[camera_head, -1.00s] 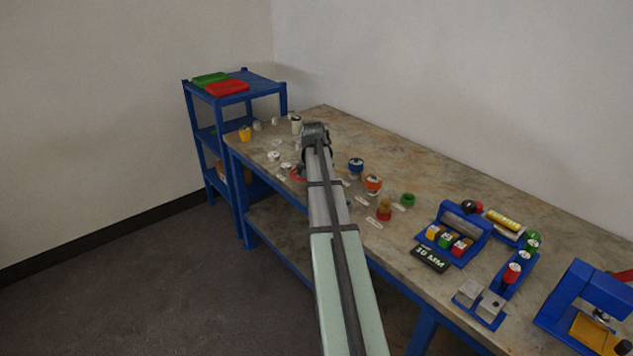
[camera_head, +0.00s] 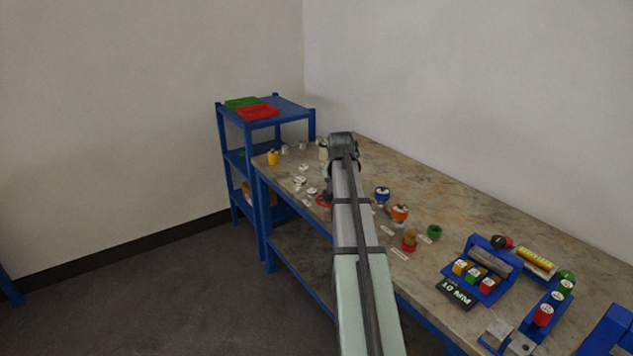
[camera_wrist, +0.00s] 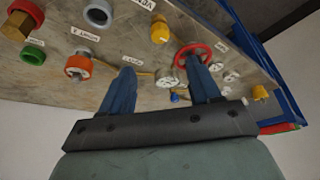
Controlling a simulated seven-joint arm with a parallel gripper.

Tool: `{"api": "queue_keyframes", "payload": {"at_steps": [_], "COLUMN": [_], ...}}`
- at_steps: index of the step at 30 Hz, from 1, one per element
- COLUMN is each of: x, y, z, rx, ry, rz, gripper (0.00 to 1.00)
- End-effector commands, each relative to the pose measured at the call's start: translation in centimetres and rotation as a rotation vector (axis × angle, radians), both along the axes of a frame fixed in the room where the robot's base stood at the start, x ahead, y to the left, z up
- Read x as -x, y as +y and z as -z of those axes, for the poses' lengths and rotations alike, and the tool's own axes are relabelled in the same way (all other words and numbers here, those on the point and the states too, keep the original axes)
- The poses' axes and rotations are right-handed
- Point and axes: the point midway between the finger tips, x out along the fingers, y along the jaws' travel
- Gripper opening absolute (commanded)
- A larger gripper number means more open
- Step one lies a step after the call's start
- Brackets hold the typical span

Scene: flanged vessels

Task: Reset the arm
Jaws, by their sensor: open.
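The red part also shows in the head view (camera_head: 322,201), just below my wrist. In the head view my arm reaches over the bench, and the link hides most of my gripper. An orange flanged part (camera_wrist: 79,66) and a grey ring (camera_wrist: 97,13) lie to the left of the fingers in the wrist view.
The workbench (camera_head: 450,190) holds several small vessels, gauges and labels around my arm. A blue rack (camera_head: 484,262) stands to the right. A blue shelf with a red tray (camera_head: 257,112) and a green tray (camera_head: 242,103) stands at the far left end. The back bench strip is clear.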

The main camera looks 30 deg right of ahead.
Motion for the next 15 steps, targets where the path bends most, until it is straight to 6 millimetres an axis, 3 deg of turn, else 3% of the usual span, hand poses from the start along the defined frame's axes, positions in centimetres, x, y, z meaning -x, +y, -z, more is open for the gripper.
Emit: {"api": "queue_keyframes", "payload": {"at_steps": [12, 15], "x": [-0.6, 0.6], "y": [-0.2, 1.0], "z": [-0.2, 0.0], "rx": [0.038, 0.068], "ry": [-0.011, -0.040], "rz": [-0.080, -0.142], "gripper": [0.62, 0.62]}}
